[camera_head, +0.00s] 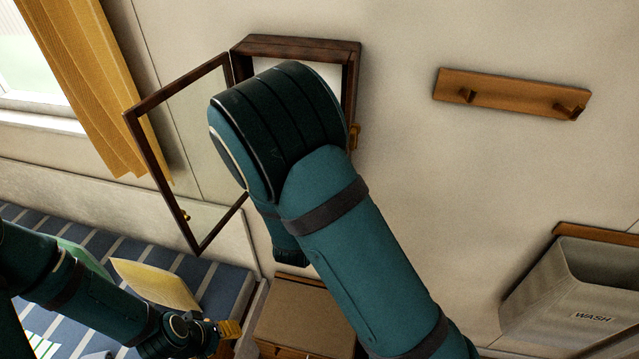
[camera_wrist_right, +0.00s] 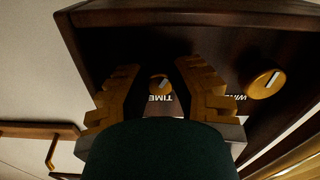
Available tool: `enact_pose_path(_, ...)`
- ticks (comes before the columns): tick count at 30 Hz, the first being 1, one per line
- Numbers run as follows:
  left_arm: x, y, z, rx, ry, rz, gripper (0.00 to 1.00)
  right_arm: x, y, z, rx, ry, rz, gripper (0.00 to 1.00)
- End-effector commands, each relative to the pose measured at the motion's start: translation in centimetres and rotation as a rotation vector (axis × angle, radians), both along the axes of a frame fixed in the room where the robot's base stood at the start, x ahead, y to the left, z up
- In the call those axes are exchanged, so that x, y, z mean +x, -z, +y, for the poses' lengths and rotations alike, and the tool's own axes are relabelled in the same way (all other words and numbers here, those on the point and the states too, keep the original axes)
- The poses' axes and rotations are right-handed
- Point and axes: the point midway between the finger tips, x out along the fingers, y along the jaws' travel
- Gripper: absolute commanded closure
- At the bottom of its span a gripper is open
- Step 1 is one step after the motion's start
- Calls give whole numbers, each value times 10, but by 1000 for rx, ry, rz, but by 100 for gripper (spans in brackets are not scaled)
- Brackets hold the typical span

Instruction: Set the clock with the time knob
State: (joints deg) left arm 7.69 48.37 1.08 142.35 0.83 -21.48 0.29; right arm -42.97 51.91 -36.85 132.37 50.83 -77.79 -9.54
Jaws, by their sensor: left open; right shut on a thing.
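The clock (camera_head: 300,44) is a dark wooden case on the wall, its framed door (camera_head: 150,163) swung open to the left. My right arm covers most of its face in the head view, so the hands cannot be read. In the right wrist view the time knob (camera_wrist_right: 160,84), small and brassy with a pale mark, sits beside an upside-down TIME label. My right gripper (camera_wrist_right: 157,72) has its yellow fingers on both sides of this knob and is shut on it. My left gripper (camera_head: 230,330) is open and empty, low at the left, away from the clock.
A second brass knob (camera_wrist_right: 266,84), by a partly hidden label, is right of the time knob. A wooden peg rail (camera_head: 512,93) and a WASH bin (camera_head: 570,290) are at the right. A yellow curtain (camera_head: 85,80) hangs left; a brown box (camera_head: 305,318) stands below.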

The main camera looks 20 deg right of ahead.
Motion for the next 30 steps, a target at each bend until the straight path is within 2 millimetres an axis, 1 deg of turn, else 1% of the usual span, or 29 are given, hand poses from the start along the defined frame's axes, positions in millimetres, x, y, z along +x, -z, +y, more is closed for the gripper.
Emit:
enact_pose_path(1,0,8,0,1,0,0,48,1,0,0,27,1,-27,100)
enact_pose_path(3,0,14,-1,2,1,1,48,1,0,0,62,0,-50,100)
enact_pose_path(9,-2,24,-2,2,5,5,48,1,-1,0,136,0,-101,100)
enact_pose_path(16,-4,28,-2,0,8,9,48,1,-3,0,174,0,-127,100)
enact_pose_path(28,-4,28,-2,0,9,10,48,1,-4,0,178,0,-132,100)
enact_pose_path(29,-4,28,-2,0,9,10,48,1,-4,0,178,0,-132,69)
enact_pose_path(30,-4,28,-2,0,9,10,48,1,-4,0,177,0,-130,55)
